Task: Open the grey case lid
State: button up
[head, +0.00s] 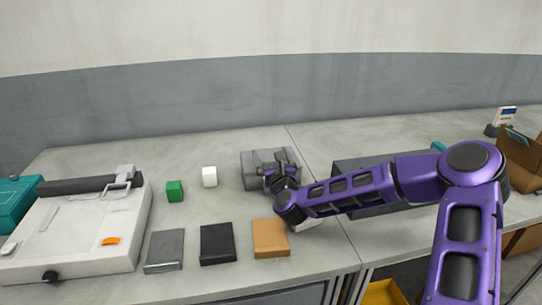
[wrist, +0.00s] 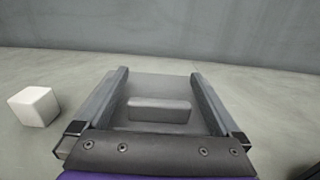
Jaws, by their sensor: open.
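The grey case (head: 250,160) sits on the worktop, partly hidden behind my gripper. In the wrist view, its grey top (wrist: 160,88) shows with a raised bar-shaped handle (wrist: 160,108) on it, and the lid looks shut. My gripper (head: 277,172) is at the case's front right in the head view. In the wrist view, my open gripper (wrist: 160,74) has one finger on each side of the handle, with a gap on both sides. I cannot tell whether the fingers touch the case.
A white block (head: 209,176) and a green block (head: 174,190) stand left of the case. Flat grey (head: 165,250), black (head: 217,243) and tan (head: 270,238) pieces lie in front. A white machine (head: 75,235) stands far left. A dark grey box (head: 345,168) lies behind my arm.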

grip_shut()
dwell(0.4)
jog(key=shift+w+r, duration=0.1)
jog(key=shift+r, duration=0.05)
